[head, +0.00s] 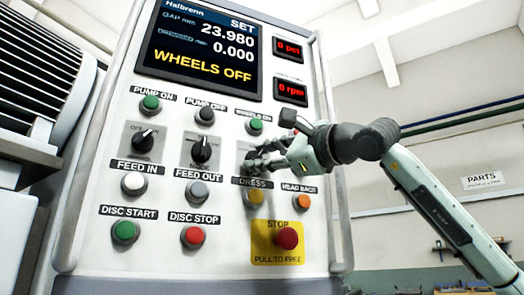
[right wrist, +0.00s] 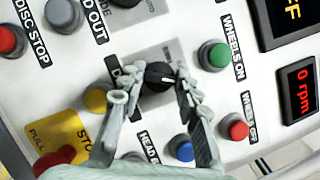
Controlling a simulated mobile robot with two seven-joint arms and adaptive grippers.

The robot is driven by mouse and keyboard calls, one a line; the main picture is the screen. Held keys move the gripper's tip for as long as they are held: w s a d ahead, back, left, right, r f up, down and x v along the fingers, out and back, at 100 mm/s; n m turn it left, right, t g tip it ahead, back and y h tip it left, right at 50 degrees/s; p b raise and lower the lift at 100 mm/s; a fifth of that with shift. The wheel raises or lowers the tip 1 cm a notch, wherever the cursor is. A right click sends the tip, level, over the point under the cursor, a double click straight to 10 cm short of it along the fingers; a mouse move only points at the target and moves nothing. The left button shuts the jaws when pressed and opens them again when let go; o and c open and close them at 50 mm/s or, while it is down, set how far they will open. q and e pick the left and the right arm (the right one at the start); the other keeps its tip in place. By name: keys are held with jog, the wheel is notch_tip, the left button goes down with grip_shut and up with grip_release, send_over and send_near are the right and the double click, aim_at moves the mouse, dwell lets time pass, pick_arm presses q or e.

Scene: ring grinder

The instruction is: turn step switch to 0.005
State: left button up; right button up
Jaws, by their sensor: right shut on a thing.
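The step switch is a black rotary knob (right wrist: 156,76) on a grey plate, seen in the right wrist view with a white pointer line on its face. My right gripper (right wrist: 152,92) has its two fingers on opposite sides of this knob and is shut on it. In the head view my right gripper (head: 262,157) reaches in from the right at the third knob position, below the WHEELS ON button, and covers most of the knob and its plate. The scale markings are hidden or too small to read. My left gripper is in neither view.
Two other black knobs (head: 143,138) (head: 201,151) sit to the left. Close around are the green WHEELS ON button (right wrist: 214,55), a red button (right wrist: 234,128), a blue button (right wrist: 182,148) and a yellow button (head: 254,197). The red stop button (head: 287,238) is below. The display (head: 203,48) reads 0.000 and WHEELS OFF.

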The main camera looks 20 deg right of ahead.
jog(key=shift+r+n, duration=0.1)
jog(key=shift+n, duration=0.5)
jog(key=shift+n+g+y, duration=0.3)
jog(key=shift+n+g, duration=0.4)
jog(key=shift+n, duration=0.2)
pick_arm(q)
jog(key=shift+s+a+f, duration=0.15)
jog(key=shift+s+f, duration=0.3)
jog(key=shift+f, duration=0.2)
pick_arm(e)
jog(key=shift+n+g, duration=0.5)
jog(key=shift+n, duration=1.1)
jog(key=o, duration=1.1)
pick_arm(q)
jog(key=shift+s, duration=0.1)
pick_arm(e)
jog(key=v, duration=1.2)
jog(key=shift+s+a+r, duration=0.1)
jog(key=shift+r, duration=0.2)
